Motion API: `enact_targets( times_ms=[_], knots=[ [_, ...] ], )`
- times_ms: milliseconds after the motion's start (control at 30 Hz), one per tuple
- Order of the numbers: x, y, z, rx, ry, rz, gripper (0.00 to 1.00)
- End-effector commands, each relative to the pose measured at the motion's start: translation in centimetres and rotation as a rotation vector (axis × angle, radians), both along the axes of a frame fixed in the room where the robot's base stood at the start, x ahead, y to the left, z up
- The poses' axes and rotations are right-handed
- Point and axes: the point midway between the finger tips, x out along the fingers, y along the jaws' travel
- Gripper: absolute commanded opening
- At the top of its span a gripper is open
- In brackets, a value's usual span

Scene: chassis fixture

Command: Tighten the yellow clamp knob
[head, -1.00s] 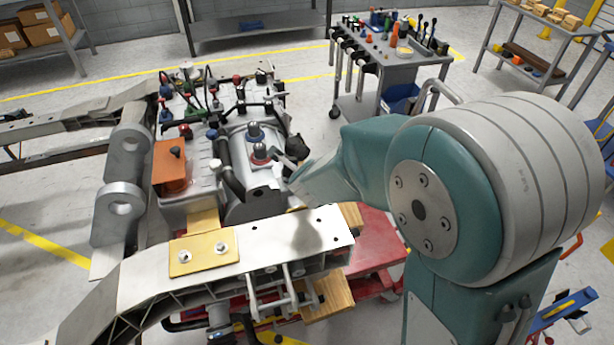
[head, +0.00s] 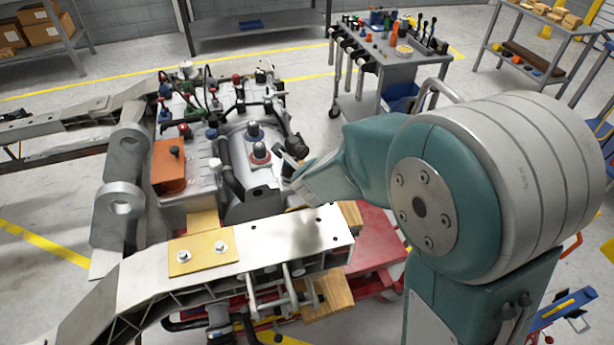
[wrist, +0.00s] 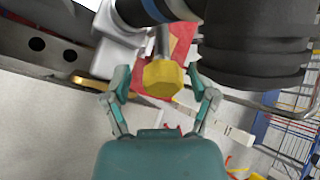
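The yellow clamp knob (wrist: 163,77) is a faceted yellow knob on a grey metal shaft in the wrist view. My gripper (wrist: 159,82) is open, with one finger to each side of the knob in the picture. A gap shows between the knob and each finger. I cannot tell how far the fingertips reach along the knob's depth. In the head view, the end of my gripper (head: 290,160) shows beside the right side of the grey housing, partly hidden by my arm. I cannot make out the knob in the head view.
A black ribbed cylinder (wrist: 255,45) stands close right of the knob in the wrist view. The chassis beam (head: 300,235) lies in front of the housing (head: 252,180). A tool cart (head: 425,62) stands behind, with open floor around it.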

Motion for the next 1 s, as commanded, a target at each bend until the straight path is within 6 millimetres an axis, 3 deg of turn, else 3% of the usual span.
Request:
enact_targets(
  times_ms=[367,1000],
  knots=[
    [-0.1,0.1,0.5,0.0,-0.007,0.001,0.77],
    [-4.7,-0.2,5.2,0.001,-0.008,0.0,0.77]
  ],
)
